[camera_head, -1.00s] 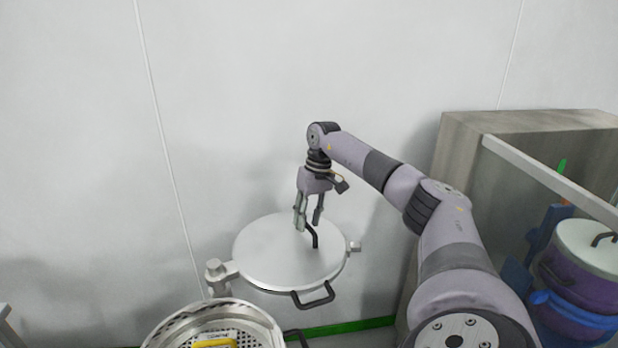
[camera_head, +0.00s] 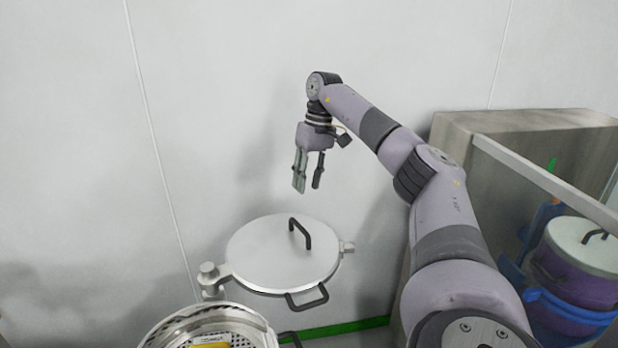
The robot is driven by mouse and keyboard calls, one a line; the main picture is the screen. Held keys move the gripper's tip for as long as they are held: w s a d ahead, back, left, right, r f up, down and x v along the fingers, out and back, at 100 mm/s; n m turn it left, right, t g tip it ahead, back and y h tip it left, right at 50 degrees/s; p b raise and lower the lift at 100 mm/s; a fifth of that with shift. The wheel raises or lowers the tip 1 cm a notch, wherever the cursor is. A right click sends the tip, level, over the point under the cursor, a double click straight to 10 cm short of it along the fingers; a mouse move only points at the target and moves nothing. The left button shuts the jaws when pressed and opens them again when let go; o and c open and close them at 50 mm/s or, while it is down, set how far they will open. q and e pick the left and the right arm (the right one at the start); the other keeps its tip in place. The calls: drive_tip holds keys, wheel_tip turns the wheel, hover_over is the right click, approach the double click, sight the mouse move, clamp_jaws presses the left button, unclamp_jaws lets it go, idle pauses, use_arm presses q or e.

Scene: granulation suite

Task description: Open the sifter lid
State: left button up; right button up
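The sifter lid (camera_head: 265,250) is a round, light grey disc with a black handle (camera_head: 301,233) on top and a black side handle (camera_head: 307,296) at its front edge. A metal hinge post (camera_head: 211,280) stands at its left. The lid lies beside and behind the open round sifter body (camera_head: 245,322), not over it. My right gripper (camera_head: 308,188) is above the lid, pointing down, with its fingers apart and nothing between them. It is clear of the handle. My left gripper is not in view.
A yellow-labelled item (camera_head: 210,345) lies in the sifter body at the bottom edge. At the right stand a grey cabinet (camera_head: 480,140) and a purple drum with a pale lid (camera_head: 590,250) in a blue holder. A wall is close behind the lid.

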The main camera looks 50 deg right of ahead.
drive_tip(key=shift+d+r, duration=0.1)
drive_tip(key=shift+r, duration=0.15)
idle(0.4)
